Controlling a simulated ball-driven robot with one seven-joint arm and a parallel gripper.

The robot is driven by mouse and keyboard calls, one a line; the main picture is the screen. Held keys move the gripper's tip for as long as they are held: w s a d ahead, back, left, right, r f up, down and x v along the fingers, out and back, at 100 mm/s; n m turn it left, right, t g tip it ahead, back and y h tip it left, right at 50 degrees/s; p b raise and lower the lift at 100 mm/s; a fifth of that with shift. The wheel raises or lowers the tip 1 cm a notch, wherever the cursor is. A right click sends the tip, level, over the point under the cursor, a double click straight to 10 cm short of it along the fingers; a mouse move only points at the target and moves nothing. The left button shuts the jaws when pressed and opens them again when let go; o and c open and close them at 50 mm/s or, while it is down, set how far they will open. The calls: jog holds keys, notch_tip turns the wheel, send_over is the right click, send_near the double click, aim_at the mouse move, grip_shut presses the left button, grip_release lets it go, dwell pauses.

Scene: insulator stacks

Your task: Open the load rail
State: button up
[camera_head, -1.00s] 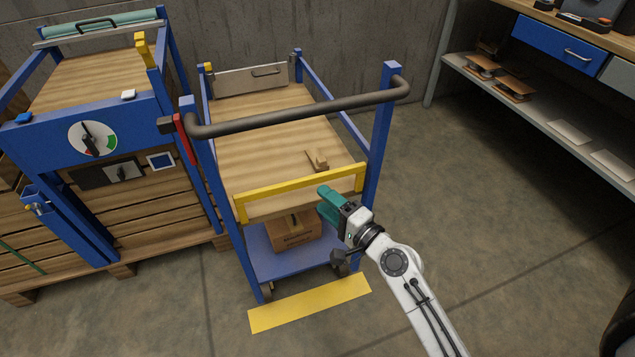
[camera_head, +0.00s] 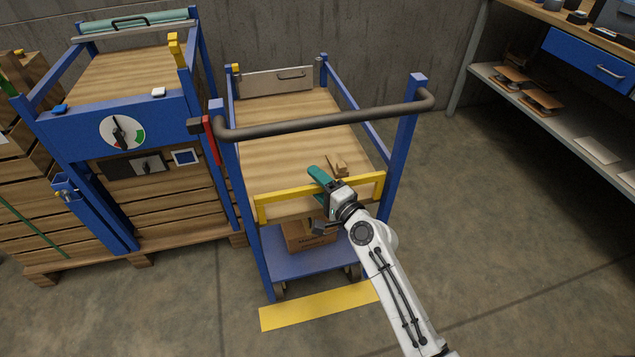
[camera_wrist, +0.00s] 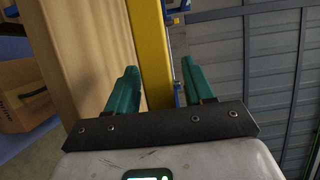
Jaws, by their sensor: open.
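A yellow rail (camera_head: 288,199), which I take to be the load rail, runs across the near edge of the blue cart's wooden top deck. My gripper (camera_head: 318,175) is at the right half of this rail, its teal fingers over the rail from the near side. In the wrist view, my gripper (camera_wrist: 158,70) is open, with one finger on each side of the yellow rail (camera_wrist: 152,40). The rail passes between the fingers, nearer the left one. Contact cannot be told. My gripper hides part of the rail in the head view.
A dark push bar (camera_head: 330,118) crosses above the deck. A red lever (camera_head: 211,140) sits at the cart's left post. A small wooden piece (camera_head: 337,164) lies on the deck. A cardboard box (camera_head: 305,238) is on the lower shelf. A blue station with a dial (camera_head: 122,132) stands left.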

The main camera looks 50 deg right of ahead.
grip_shut()
dwell(0.3)
jog(key=shift+s+a+f+b, duration=0.1)
jog(key=shift+f+b, duration=0.1)
jog(key=shift+b, duration=0.4)
